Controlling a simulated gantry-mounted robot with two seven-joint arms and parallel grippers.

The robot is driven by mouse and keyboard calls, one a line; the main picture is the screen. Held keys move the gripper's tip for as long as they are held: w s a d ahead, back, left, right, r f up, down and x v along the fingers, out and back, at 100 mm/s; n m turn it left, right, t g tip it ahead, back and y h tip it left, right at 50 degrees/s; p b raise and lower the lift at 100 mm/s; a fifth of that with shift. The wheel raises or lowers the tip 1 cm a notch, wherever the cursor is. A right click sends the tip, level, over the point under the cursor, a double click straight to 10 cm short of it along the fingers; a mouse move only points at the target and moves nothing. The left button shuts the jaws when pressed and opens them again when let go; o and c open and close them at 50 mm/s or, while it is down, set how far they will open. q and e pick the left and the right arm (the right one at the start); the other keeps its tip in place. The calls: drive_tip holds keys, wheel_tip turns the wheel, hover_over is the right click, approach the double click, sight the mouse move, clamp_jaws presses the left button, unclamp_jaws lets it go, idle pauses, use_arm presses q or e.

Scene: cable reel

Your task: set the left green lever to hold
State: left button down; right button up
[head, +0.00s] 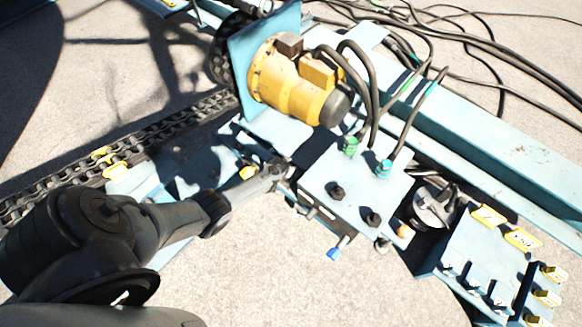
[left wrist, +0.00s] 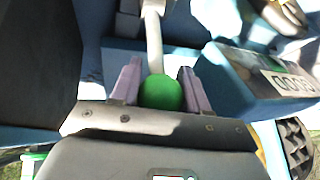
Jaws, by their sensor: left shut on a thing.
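The green lever shows in the left wrist view as a round green knob (left wrist: 160,93) on a pale shaft (left wrist: 154,40). The shaft runs from the knob up toward the top of that view. My left gripper (left wrist: 160,88) has its two purple fingers on either side of the knob and is shut on it. In the head view my left gripper (head: 277,168) is at the left end of the pale blue valve block, and the knob is hidden there. The lever's position marking cannot be read. My right gripper is in neither view.
A yellow motor (head: 295,85) stands behind the gripper, with black hoses running to the valve block (head: 345,195). A blue-tipped lever (head: 337,250) sticks out at the block's front. A control box (head: 480,255) with yellow tags is at right. Bare ground (head: 260,270) lies in front.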

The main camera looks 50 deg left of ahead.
use_arm(q)
drive_tip(key=shift+s+f, duration=0.1)
drive_tip(key=shift+f, duration=0.05)
drive_tip(key=c, duration=0.9)
unclamp_jaws()
drive_tip(key=o, duration=0.3)
drive_tip(key=shift+w, duration=0.2)
drive_tip(key=shift+s+r+p, duration=0.15)
drive_tip(key=shift+r+p, duration=0.15)
drive_tip(key=shift+r, duration=0.05)
drive_tip(key=shift+p+v, duration=3.75)
drive_tip(key=shift+v, duration=1.4)
drive_tip(key=shift+f, duration=0.1)
